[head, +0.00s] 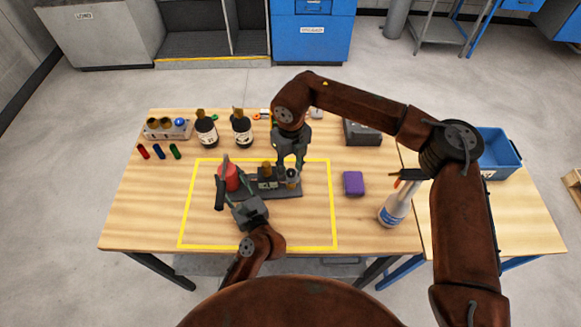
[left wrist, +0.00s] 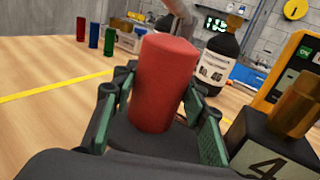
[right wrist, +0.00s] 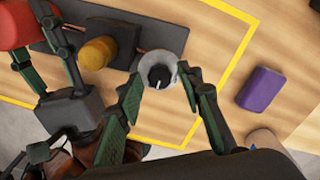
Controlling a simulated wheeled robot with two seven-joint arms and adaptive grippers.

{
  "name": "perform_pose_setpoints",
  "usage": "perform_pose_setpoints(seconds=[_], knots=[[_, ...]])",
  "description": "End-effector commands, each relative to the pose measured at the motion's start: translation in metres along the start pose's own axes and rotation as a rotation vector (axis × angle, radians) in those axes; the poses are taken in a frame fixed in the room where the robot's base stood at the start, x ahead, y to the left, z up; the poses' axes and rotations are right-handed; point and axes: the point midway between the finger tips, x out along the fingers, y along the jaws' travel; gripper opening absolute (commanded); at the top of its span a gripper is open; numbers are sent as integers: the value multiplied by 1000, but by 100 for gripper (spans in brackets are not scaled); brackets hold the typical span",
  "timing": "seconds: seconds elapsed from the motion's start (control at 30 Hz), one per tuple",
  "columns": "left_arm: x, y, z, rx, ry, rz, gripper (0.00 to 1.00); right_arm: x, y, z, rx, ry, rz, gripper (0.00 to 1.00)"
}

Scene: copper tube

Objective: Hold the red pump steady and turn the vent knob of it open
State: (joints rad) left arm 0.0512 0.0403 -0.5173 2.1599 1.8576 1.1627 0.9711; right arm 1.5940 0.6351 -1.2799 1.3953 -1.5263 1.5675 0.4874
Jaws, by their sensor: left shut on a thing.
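The red pump shows as an upright red cylinder (head: 229,177) at the left end of a dark base plate (head: 286,192). My left gripper (head: 231,187) is shut around it, with green finger pads on both sides in the left wrist view (left wrist: 163,85). At the plate's right end is a round grey fitting with a small dark knob (right wrist: 160,76) bearing a white mark. My right gripper (right wrist: 161,84) is above it, its fingers open and apart on either side of the knob. Contact with the knob cannot be told.
A brass cylinder (right wrist: 97,52) stands on a block between pump and knob. A purple box (head: 353,183) and a white bottle (head: 394,210) are to the right. Dark bottles (head: 242,128) stand behind. Yellow tape (head: 333,205) frames the work area, whose front is mostly clear.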

Motion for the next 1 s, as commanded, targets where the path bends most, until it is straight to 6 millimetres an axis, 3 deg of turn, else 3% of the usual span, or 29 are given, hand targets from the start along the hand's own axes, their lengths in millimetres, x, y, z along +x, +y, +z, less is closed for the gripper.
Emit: perform_pose_setpoints(seconds=[0.47,0.77,1.0], knots=[[0,0,0,1,0,1,0,0,0,0,0,0,-1,0],[0,0,0,1,0,1,0,0,0,0,-29,0,-1,0],[0,0,0,1,0,1,0,-1,0,0,-153,0,-1,0]])
